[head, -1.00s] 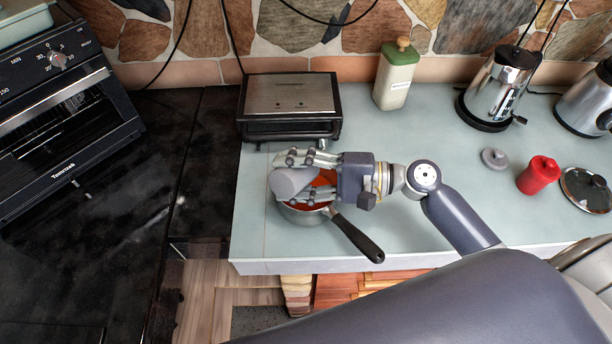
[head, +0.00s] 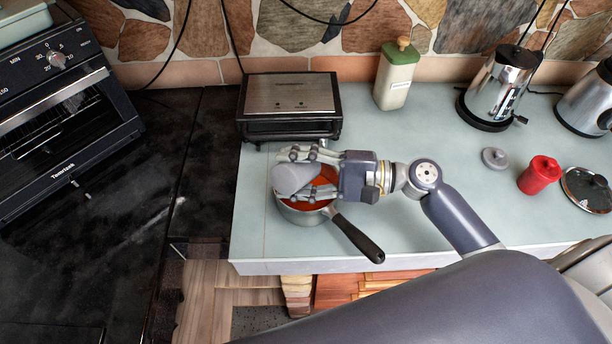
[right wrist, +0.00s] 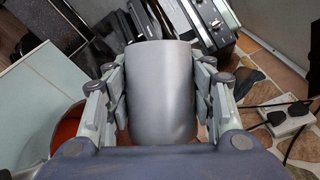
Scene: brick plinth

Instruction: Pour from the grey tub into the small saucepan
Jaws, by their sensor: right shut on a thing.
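My right gripper (head: 304,177) is shut on the grey tub (head: 287,179), one finger on each side. The tub is tipped over on its side above the small saucepan (head: 302,217). The right wrist view shows the tub's smooth grey wall (right wrist: 162,95) between the fingers. The saucepan stands on the counter with its black handle toward the lower right. Orange-red contents (head: 327,178) show inside it. The tub and fingers hide part of the pan. The tub's mouth and any stream are not clear to see. My left gripper is not in view.
A black and steel appliance (head: 290,95) stands just behind the pan. A green and white bottle (head: 396,75), kettle (head: 497,85), grey lid (head: 495,158), red canister (head: 539,175) and glass lid (head: 586,189) are on the counter (head: 440,130). The counter's front edge is near the pan handle.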

